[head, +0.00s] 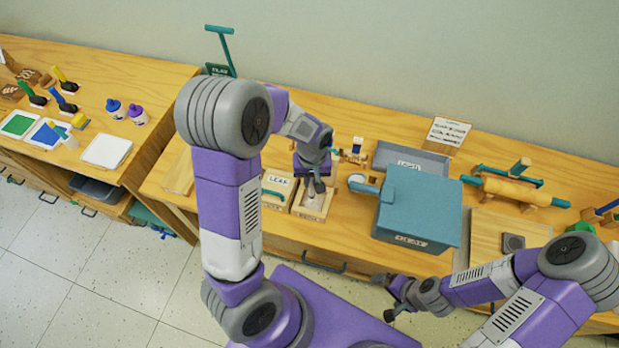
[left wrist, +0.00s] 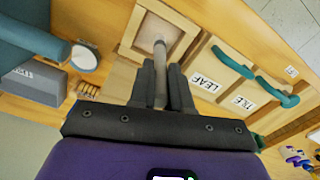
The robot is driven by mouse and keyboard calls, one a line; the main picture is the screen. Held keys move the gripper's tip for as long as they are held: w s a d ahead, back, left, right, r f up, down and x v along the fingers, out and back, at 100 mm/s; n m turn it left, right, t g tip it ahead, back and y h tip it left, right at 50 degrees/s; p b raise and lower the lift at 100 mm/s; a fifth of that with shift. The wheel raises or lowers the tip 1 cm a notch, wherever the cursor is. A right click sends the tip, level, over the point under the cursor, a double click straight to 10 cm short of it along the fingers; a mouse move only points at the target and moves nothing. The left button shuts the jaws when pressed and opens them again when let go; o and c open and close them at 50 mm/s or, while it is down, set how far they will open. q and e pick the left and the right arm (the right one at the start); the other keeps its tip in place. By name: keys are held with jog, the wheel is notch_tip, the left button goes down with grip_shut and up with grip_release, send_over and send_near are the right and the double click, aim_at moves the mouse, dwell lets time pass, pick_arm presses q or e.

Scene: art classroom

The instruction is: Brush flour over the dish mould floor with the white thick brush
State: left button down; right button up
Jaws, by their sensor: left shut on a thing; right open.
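The dish mould (head: 322,213) is a square wooden frame with a pale recessed floor, on the bench below my left gripper (head: 318,185). In the left wrist view the mould's wooden frame (left wrist: 128,38) lies just beyond the fingertips. My left gripper (left wrist: 161,75) is shut on a slim pale brush (left wrist: 160,52), whose far end reaches over the mould floor. Whether it touches the floor cannot be told. A small round dish of white flour (head: 357,178) stands right of the mould and also shows in the left wrist view (left wrist: 85,57). My right gripper (head: 393,298) is open and empty, in front of the bench.
A block labelled LEAF (head: 278,181) lies left of the mould, with another labelled block beside it. A teal box (head: 420,205) stands right of the flour dish. A grey tray (head: 420,160) is behind it. A rolling pin (head: 515,190) lies farther right.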

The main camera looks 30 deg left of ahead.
pick_arm(q)
jog(key=shift+d, duration=0.2)
jog(key=shift+w+d, duration=0.15)
jog(key=shift+d, duration=0.45)
jog(key=shift+w+d, duration=0.15)
jog(key=shift+d, duration=0.1)
jog(key=shift+a, duration=0.15)
